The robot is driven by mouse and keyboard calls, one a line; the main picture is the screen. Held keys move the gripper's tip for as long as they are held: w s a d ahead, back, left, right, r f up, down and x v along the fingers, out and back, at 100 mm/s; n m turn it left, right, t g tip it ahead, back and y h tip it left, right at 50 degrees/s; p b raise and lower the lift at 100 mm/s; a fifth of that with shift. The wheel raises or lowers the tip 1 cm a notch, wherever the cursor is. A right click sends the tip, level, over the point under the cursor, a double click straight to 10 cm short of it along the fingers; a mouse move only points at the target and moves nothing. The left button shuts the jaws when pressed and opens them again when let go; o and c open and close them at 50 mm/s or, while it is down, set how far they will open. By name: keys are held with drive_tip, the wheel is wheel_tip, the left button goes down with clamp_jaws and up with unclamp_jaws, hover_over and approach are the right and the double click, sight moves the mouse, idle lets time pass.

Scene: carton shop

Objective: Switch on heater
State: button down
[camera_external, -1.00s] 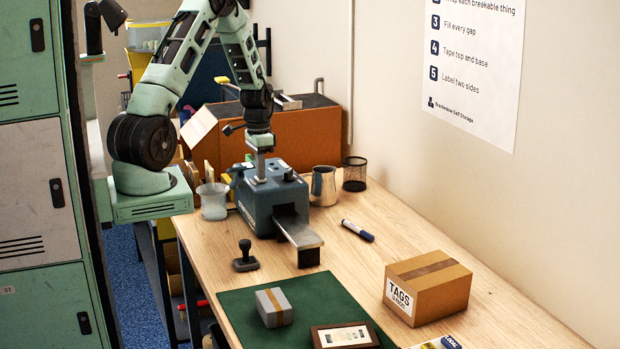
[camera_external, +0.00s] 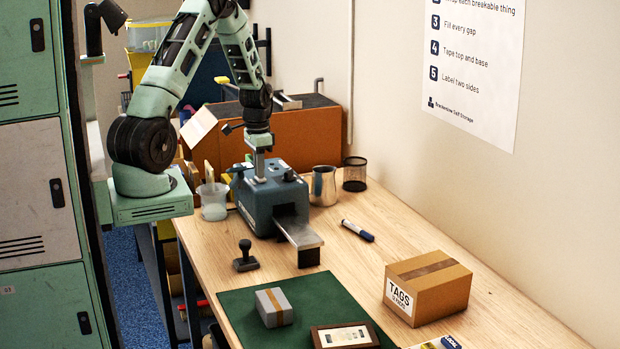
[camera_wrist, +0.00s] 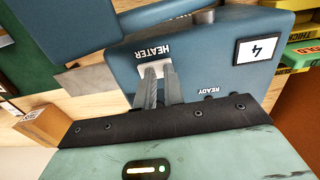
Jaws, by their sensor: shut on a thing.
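The heater is a blue-grey machine (camera_external: 275,196) on the wooden bench, with a metal plate (camera_external: 299,233) reaching out from its front. In the wrist view its blue top (camera_wrist: 215,50) carries the labels HEATER and READY and a white plate with a 4. My gripper (camera_external: 259,172) points down onto this top. In the wrist view my gripper's two fingers (camera_wrist: 157,70) are close together at a pale switch plate beside the HEATER label. They are shut on the heater switch, which is mostly hidden between them, so its position cannot be told.
A metal jug (camera_external: 323,186) and a black mesh cup (camera_external: 355,174) stand right of the machine. A pale tub (camera_external: 212,201) is at its left, a stamp (camera_external: 246,256) in front. A marker (camera_external: 357,231), a carton (camera_external: 428,287) and a green mat (camera_external: 312,292) lie nearer.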

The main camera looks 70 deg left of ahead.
wheel_tip(320, 180, up, 14)
drive_tip(key=shift+a, duration=0.3)
idle(0.4)
drive_tip(key=shift+f, duration=0.1)
drive_tip(key=h+b, duration=0.1)
drive_tip(key=b, duration=0.2)
drive_tip(key=shift+d+r, duration=0.1)
drive_tip(key=shift+r, duration=0.1)
drive_tip(key=f+p, duration=0.1)
drive_tip(key=f, duration=0.3)
drive_tip(key=d+f+p, duration=0.1)
drive_tip(key=f+p, duration=0.1)
drive_tip(key=f, duration=0.3)
drive_tip(key=d+f+p, duration=0.1)
drive_tip(key=f, duration=0.4)
